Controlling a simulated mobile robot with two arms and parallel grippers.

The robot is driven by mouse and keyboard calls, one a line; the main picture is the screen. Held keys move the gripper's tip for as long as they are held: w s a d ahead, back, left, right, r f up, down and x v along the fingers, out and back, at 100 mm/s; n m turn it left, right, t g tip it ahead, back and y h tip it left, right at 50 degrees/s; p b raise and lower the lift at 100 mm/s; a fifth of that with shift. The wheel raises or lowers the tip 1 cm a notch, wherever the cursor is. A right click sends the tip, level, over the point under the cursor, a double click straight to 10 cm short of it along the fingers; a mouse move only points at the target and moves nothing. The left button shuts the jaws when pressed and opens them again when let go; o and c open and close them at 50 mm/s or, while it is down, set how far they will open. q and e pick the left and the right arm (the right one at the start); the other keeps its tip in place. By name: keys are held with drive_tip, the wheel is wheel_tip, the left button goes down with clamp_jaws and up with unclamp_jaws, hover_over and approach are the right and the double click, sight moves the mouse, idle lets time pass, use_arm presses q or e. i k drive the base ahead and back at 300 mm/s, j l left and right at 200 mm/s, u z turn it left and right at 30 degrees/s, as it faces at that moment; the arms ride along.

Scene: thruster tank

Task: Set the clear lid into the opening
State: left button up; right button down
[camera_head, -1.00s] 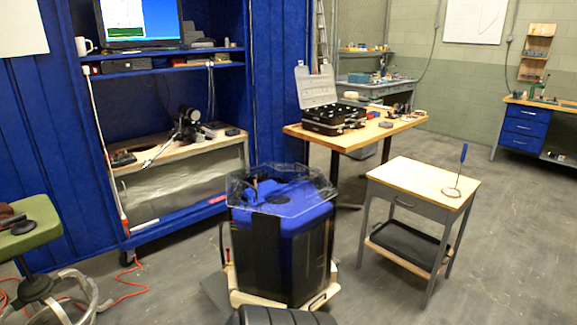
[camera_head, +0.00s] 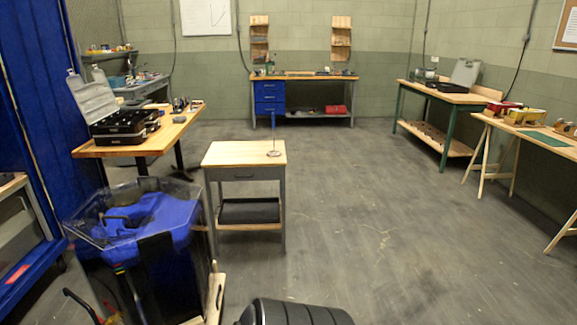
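The tank (camera_head: 165,275) stands at the lower left, dark-sided with a blue interior and a clear, many-sided upper rim (camera_head: 85,238). A dark handle-like shape (camera_head: 118,217) shows in its top. I cannot tell whether a separate clear lid lies there or whether only the clear tank walls show. No clear lid stands out elsewhere in view. Neither of my grippers is in view.
The tank sits on a pale wooden base (camera_head: 215,296). A small wood-topped cart (camera_head: 240,153) holding an upright blue-handled tool (camera_head: 273,135) stands to its right. Tables and benches line the walls. The floor (camera_head: 380,215) at centre and right is wide and clear.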

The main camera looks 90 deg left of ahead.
sight(112, 213)
drive_tip(key=k+j+z, duration=0.2)
drive_tip(key=k+z, duration=1)
drive_tip(key=k, duration=0.15)
drive_tip(key=k+j+u, duration=0.1)
drive_tip(key=k, duration=0.4)
drive_tip(key=k+j+u, duration=0.15)
drive_tip(key=k, duration=0.3)
drive_tip(key=k+j+u, duration=0.15)
drive_tip(key=u, duration=1.35)
